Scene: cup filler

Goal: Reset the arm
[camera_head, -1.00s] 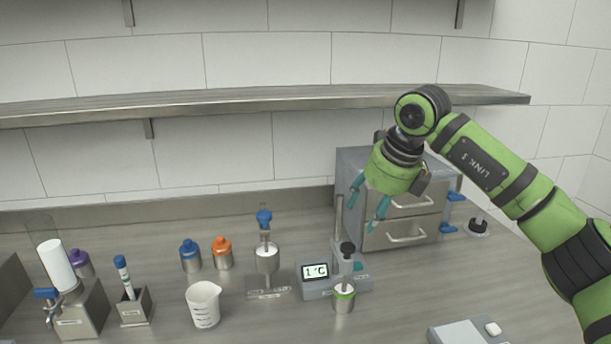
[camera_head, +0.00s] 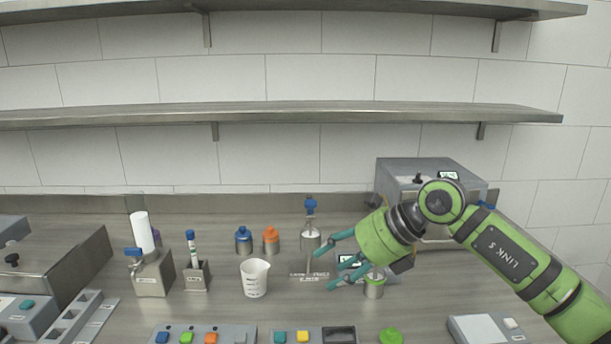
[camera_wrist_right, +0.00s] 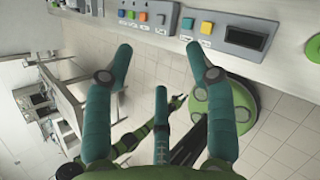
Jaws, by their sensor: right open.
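My right gripper (camera_head: 326,266) is green with teal fingers. In the head view it is held above the counter, pointing left, in front of the device with the small display and the steel cup (camera_head: 374,287). Its fingers are spread and nothing is between them. The arm hides part of the grey drawer cabinet and most of the display device. My left gripper is not in the head view.
A white beaker (camera_head: 254,279), a blue-capped bottle (camera_head: 243,241) and an orange-capped bottle (camera_head: 271,241) stand left of the gripper. A button panel (camera_head: 203,335) lies along the front edge. A steel shelf (camera_head: 280,113) runs above. Bare counter lies between beaker and panel.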

